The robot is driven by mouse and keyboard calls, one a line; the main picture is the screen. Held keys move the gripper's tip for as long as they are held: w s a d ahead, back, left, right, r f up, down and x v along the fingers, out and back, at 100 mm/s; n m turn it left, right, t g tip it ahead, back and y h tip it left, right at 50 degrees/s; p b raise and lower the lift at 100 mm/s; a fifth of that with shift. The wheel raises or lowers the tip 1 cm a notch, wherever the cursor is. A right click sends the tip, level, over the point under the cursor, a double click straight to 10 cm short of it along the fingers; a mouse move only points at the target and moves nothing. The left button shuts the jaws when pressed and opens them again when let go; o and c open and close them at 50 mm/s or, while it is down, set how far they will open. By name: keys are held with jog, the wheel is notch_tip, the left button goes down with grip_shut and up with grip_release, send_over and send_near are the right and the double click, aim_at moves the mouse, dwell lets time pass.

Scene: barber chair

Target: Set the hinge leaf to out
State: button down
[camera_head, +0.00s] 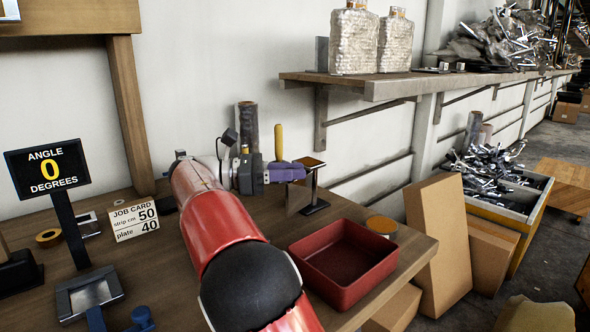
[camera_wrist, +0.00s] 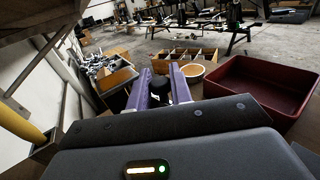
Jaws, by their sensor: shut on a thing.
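My gripper (camera_head: 298,172) reaches over the bench from the left in the head view, its purple fingers pointing right at a small stand with a tan top plate (camera_head: 309,162) and a dark foot. In the wrist view my gripper (camera_wrist: 176,80) has its purple fingers closed about a black rounded piece (camera_wrist: 180,86). I cannot tell whether this piece belongs to the hinge leaf. No hinge leaf can be clearly made out; the arm and fingers hide part of the stand. A sign (camera_head: 47,170) reads "ANGLE 0 DEGREES".
A red tray (camera_head: 343,295) stands right of my arm. A yellow handle (camera_head: 278,142) rises behind my gripper. A job card (camera_head: 133,219) reads "strip cut 50, plate 40". A round tan-topped container (camera_head: 382,224) is near the bench's right edge. A wall shelf (camera_head: 400,88) overhangs behind.

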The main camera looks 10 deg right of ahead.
jog(key=shift+w, duration=0.1)
dwell(0.4)
jog(key=c, duration=1.3)
grip_release()
jog(key=shift+a, duration=0.1)
jog(key=shift+c, duration=0.2)
